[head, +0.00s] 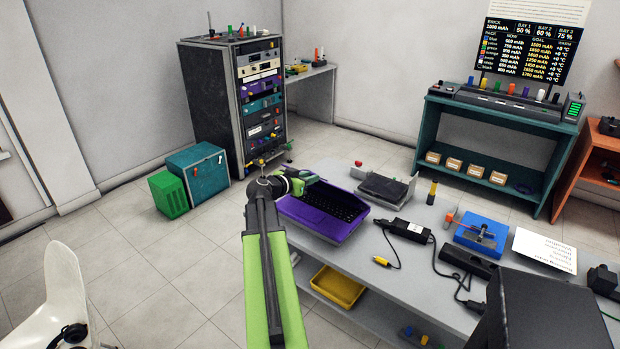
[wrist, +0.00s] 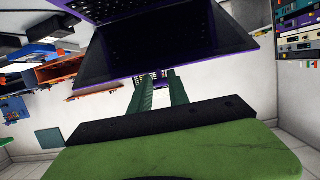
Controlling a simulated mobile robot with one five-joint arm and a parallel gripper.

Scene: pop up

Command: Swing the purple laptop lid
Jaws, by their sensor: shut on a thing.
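The purple laptop (head: 322,228) lies on the grey table with its dark keyboard showing in the head view. My gripper (head: 308,180) is at the laptop's far left edge. In the wrist view the dark panel of the lid (wrist: 170,48), with a purple rim, spans the top, and part of the keyboard shows above it. My two green fingers (wrist: 163,82) reach to the purple rim and are shut on the lid. The fingertips are partly hidden behind the panel. The lid's exact angle is hard to tell in the head view.
On the grey table (head: 372,258), a dark device in a grey stand (head: 383,188) is close right of the laptop. A black power brick (head: 408,230) with a cable and a blue box (head: 481,232) lie further right. A tall equipment rack (head: 240,100) stands behind left.

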